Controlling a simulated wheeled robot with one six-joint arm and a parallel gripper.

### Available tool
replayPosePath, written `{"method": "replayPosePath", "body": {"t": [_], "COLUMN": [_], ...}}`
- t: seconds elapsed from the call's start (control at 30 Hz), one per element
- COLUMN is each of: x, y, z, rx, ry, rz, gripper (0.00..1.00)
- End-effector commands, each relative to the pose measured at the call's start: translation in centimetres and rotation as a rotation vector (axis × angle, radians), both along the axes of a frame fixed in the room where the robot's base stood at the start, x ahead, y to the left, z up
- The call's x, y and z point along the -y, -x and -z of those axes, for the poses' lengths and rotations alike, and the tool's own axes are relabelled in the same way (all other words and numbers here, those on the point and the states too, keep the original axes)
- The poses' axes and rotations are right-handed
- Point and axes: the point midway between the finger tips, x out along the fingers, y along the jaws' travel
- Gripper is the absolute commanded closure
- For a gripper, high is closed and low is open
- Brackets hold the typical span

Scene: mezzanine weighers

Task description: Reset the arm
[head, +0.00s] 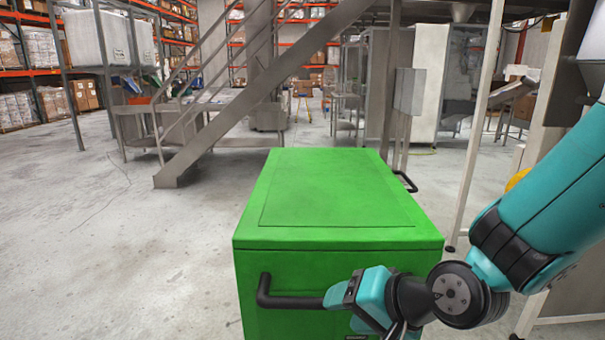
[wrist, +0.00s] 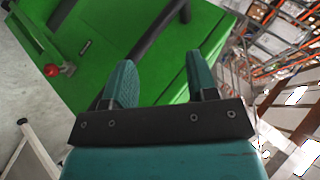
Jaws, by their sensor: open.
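My gripper (head: 340,296) is at the front of a large green box (head: 335,200), by the right part of its black bar handle (head: 290,302). In the wrist view my gripper (wrist: 160,62) has its two teal fingers spread apart. The black handle (wrist: 160,28) crosses the green face (wrist: 110,35) just past the fingertips. It shows in the gap between them, and I cannot tell whether they touch it. My arm reaches in from the right of the head view, and my wrist hides the handle's right end.
The box lid is shut and bare. A metal staircase (head: 235,100) rises behind the box, and a white post (head: 475,130) stands to the right. The concrete floor (head: 110,250) at left is clear.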

Motion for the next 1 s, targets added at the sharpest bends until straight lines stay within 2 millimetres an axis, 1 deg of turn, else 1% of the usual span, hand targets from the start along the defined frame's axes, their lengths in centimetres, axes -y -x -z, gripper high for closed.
{"method": "replayPosePath", "body": {"t": [0.03, 0.17, 0.2, 0.3, 0.4, 0.5, 0.6, 0.67, 1.0], "x": [0.3, 1.9, 2.5, 4.3, 5.9, 7.0, 7.6, 7.7, 7.7], "y": [1.1, 5.1, 6.4, 9.5, 12.1, 13.8, 14.7, 14.8, 14.8], "z": [-1.7, -4.5, -5.3, -7.1, -8.3, -9.0, -9.3, -9.4, -9.3], "rx": [0.006, -0.005, -0.008, -0.018, -0.03, -0.042, -0.049, -0.054, -0.055], "ry": [0.057, 0.224, 0.273, 0.38, 0.459, 0.509, 0.532, 0.535, 0.536], "rz": [-0.086, -0.338, -0.415, -0.592, -0.729, -0.819, -0.862, -0.872, -0.871], "gripper": [0.47, 0.47, 0.47, 0.47, 0.47, 0.47, 0.47, 0.47, 0.47]}}
